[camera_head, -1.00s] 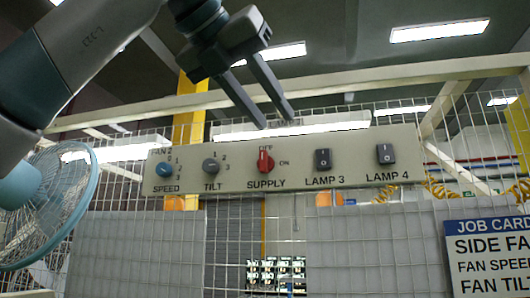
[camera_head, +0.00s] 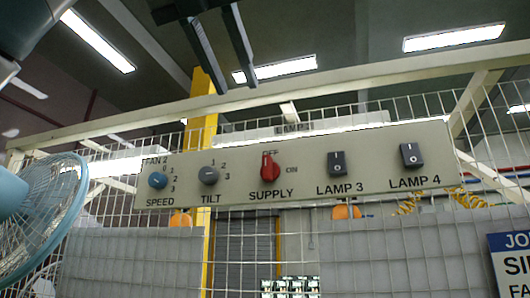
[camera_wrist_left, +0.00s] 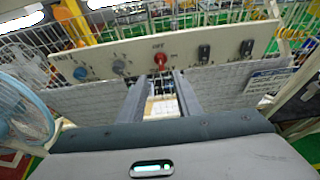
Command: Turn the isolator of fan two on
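The grey control panel (camera_head: 240,190) hangs on a wire mesh and is marked FAN 2 at its left end. Its red SUPPLY knob (camera_head: 270,167) stands upright, with its grip toward the OFF mark above and ON to the right. The red knob also shows in the left wrist view (camera_wrist_left: 159,57), beyond the fingertips. My left gripper (camera_head: 236,88) is open and empty, above the panel in the head view and apart from the knob. Its two spread fingers also show in the wrist view (camera_wrist_left: 162,82). My right gripper is not in view.
On the panel are a blue SPEED knob (camera_head: 158,180), a grey TILT knob (camera_head: 208,175) and the LAMP 3 (camera_head: 337,164) and LAMP 4 (camera_head: 411,155) rocker switches. A fan (camera_head: 40,215) stands at the left. A job card (camera_head: 510,265) hangs at the lower right.

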